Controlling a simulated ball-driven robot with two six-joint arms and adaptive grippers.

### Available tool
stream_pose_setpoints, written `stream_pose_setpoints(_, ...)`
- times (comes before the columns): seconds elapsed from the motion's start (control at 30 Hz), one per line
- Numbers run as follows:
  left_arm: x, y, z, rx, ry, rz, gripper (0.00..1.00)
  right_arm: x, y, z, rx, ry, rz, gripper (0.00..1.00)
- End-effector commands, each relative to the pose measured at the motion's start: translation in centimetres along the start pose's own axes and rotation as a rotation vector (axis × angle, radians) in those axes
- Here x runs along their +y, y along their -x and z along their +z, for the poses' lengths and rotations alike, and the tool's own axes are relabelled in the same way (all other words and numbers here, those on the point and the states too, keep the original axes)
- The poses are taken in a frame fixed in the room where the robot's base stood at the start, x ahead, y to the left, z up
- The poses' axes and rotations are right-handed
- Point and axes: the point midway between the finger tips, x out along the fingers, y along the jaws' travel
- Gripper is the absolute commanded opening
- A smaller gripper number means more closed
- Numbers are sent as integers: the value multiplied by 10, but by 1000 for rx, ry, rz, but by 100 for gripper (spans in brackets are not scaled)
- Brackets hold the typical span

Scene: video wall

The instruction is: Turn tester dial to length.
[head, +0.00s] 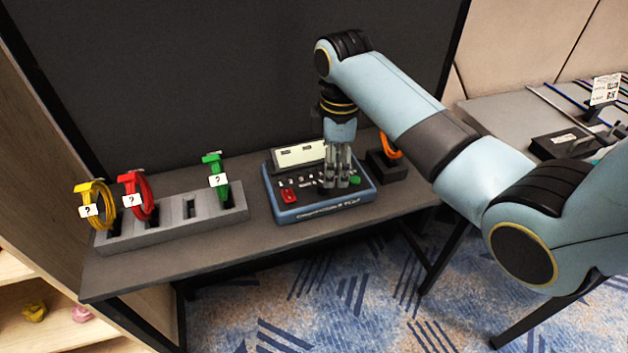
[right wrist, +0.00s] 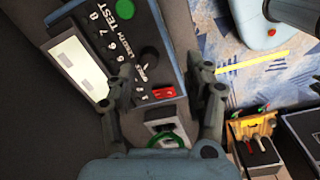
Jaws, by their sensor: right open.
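The blue-edged tester (head: 325,211) stands on the grey table, with a lit screen (head: 300,155), a red part (head: 289,195) and a green button (head: 355,180). My right gripper (head: 338,184) points down over the panel's right half and covers part of it. In the right wrist view the tester (right wrist: 170,45) shows a dark round dial (right wrist: 150,57) beside white lettering and numbers. My right gripper (right wrist: 165,75) is open there, its fingers apart on either side of the dial area, with nothing between them. Contact cannot be told. My left gripper is out of view.
A grey rack (head: 170,230) at left holds yellow (head: 98,195), red (head: 140,200) and green (head: 217,175) cables with question-mark tags. An orange cable (head: 390,147) sits in a dark holder right of the tester. The table front (head: 260,245) is clear.

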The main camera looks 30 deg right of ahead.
Motion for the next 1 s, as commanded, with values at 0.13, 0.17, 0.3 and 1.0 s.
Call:
stream_pose_setpoints(0.13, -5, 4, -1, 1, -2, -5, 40, 24, 34, -12, 0, 129, -30, 53)
stream_pose_setpoints(0.17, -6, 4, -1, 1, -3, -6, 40, 25, 36, -13, 0, 142, -34, 53)
stream_pose_setpoints(0.3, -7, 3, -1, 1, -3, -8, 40, 25, 27, -14, -1, 160, -42, 53)
stream_pose_setpoints(1.0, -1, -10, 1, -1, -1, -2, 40, 22, -70, -14, 0, 157, -37, 53)
